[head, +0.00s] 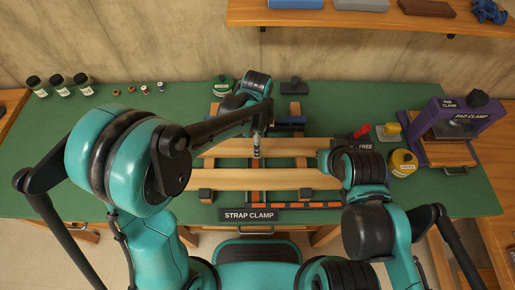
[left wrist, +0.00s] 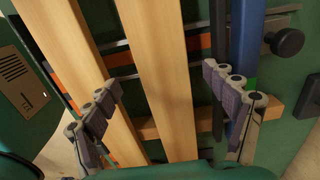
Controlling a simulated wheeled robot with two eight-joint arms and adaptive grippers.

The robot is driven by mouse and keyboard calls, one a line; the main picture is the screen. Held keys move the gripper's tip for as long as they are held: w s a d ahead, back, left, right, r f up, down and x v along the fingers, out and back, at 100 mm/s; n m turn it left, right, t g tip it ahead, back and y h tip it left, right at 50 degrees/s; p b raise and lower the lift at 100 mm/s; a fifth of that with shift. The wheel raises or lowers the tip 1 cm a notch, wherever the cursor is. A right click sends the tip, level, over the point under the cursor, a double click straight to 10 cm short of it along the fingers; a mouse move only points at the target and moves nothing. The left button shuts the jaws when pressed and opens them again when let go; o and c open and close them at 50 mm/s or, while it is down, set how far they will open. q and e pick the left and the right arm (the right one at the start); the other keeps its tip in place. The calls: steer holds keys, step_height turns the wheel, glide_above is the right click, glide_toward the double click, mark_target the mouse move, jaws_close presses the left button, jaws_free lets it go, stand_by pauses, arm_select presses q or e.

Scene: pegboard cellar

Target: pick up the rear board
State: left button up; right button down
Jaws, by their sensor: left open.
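Two long pale wooden boards lie across the strap clamp frame. The rear board (head: 290,147) is the farther one in the head view; in the left wrist view it is the right-hand board (left wrist: 158,60). The front board (head: 285,180) lies nearer me, and is the left-hand one in the left wrist view (left wrist: 62,50). My left gripper (head: 257,152) points down over the rear board. In the left wrist view its open fingers (left wrist: 161,81) stand apart on either side of the rear board, holding nothing. My right arm shows at the right, but its gripper is not visible.
A blue bar (left wrist: 246,50) and a dark bar run beside the rear board. A purple pad clamp (head: 460,125) and a yellow container (head: 403,162) stand at the right. Jars (head: 58,86) stand at the back left. The strap clamp sign (head: 249,215) is in front.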

arm_select(q)
steer(key=f, duration=0.1)
steer(key=f+b, duration=0.1)
steer(key=f, duration=0.1)
steer(key=shift+w+a+f, duration=0.1)
steer(key=shift+w+f, duration=0.1)
steer(key=shift+f, duration=0.1)
steer(key=shift+r, duration=0.1)
steer(key=c, duration=1.6)
steer(key=shift+r, duration=0.15)
